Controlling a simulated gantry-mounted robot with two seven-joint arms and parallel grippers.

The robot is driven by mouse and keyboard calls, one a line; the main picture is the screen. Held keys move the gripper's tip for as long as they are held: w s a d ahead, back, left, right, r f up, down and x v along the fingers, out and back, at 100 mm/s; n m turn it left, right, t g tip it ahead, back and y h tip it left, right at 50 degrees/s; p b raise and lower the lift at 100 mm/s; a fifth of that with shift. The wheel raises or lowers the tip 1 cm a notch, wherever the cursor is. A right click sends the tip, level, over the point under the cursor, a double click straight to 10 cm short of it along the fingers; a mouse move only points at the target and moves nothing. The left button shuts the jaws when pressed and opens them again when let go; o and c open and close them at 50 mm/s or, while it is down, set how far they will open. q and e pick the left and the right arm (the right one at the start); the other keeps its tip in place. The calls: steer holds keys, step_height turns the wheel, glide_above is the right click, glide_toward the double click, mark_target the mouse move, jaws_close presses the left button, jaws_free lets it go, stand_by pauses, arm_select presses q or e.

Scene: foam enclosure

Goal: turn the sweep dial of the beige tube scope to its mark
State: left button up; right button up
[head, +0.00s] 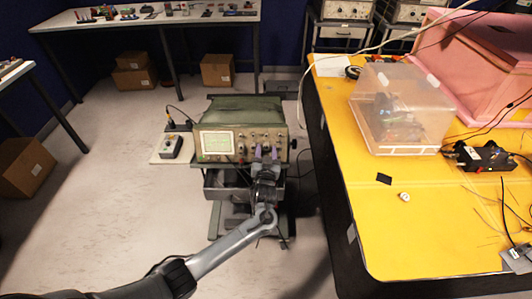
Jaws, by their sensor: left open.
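The tube scope (217,130) stands on a cart in the middle of the head view, with a beige front panel and an olive-green case. Its lit greenish screen (217,143) is on the left of the panel, and knobs fill the right part. My left gripper (266,153) is open, its two purple fingertips in front of the right half of the panel. I cannot tell whether they touch a knob. The gripper and wrist cover some of the lower controls. I cannot pick out the sweep dial or its mark. My right gripper is out of view.
A small grey box with knobs (171,146) sits on a side shelf left of the scope. A yellow-topped table (365,220) with a clear plastic bin (400,110) stands on the right. Cardboard boxes (217,70) lie under the rear bench.

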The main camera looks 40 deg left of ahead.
arm_select(q)
jaws_close()
stand_by(0.3)
steer(key=shift+r+m+p, duration=0.15)
steer(key=shift+m+p, duration=0.25)
steer(key=shift+p, duration=0.2)
steer(key=m+p, duration=0.1)
steer(key=m+h+p, duration=0.1)
steer(key=m+p, duration=0.1)
steer(key=shift+s+a+r+t, duration=0.1)
steer(key=shift+a+r+t, duration=0.05)
steer(key=shift+t, duration=0.25)
steer(key=shift+m+h+p, duration=0.8)
steer(key=shift+m+p, duration=0.75)
steer(key=shift+m, duration=0.25)
steer(key=shift+f, duration=0.2)
